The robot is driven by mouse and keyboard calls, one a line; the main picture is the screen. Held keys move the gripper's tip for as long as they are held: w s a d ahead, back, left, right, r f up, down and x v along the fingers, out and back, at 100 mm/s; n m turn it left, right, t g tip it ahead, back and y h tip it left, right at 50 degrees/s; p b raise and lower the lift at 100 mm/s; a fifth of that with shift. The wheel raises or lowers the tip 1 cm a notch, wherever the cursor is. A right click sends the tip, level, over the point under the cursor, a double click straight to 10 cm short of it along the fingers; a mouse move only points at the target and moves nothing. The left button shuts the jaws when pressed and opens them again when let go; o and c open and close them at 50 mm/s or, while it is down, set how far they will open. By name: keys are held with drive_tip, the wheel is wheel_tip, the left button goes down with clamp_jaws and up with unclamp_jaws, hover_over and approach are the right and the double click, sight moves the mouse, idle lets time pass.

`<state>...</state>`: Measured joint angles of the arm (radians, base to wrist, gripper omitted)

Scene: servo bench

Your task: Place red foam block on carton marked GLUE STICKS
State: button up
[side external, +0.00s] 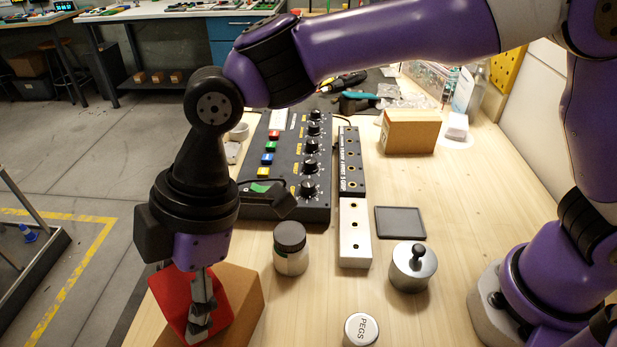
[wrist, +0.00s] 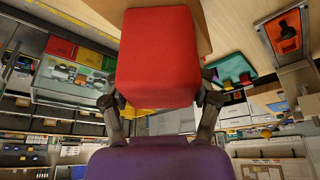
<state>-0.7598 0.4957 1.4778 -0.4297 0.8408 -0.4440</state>
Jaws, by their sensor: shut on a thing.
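My gripper (side external: 201,312) points down at the front left of the bench and is shut on the red foam block (side external: 172,302). In the wrist view the block (wrist: 156,58) sits between the two fingers, one on each side. A brown carton (side external: 243,298) is right behind and beside the block in the side view; part of it is hidden by my gripper and the block. I cannot tell whether block and carton touch. Another brown carton (side external: 410,131) stands farther back at the right. No GLUE STICKS marking is readable on either.
A dark-lidded jar (side external: 290,249) stands just right of the near carton. A metal pot (side external: 413,267), a PEGS container (side external: 361,329) and a dark flat pad (side external: 400,222) are farther right. A black control box (side external: 288,165) lies behind. The bench's left edge is close to my gripper.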

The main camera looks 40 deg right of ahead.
drive_tip(key=o, duration=1.1)
drive_tip(key=shift+o, duration=0.2)
drive_tip(key=w+d+r+m+t, duration=0.1)
drive_tip(key=d+r+m, duration=0.3)
drive_tip(key=d+r, duration=0.75)
drive_tip(key=s+d+f+m+t+h, duration=0.2)
drive_tip(key=d+m, duration=0.5)
drive_tip(key=d, duration=0.4)
drive_tip(key=s+d+f+m+t+h, duration=0.2)
drive_tip(key=d+m, duration=0.5)
drive_tip(key=d, duration=0.5)
drive_tip(key=shift+s+f+t+h, duration=0.3)
drive_tip(key=shift+s+f, duration=0.6)
drive_tip(key=shift+f, duration=0.05)
drive_tip(key=shift+a, duration=0.1)
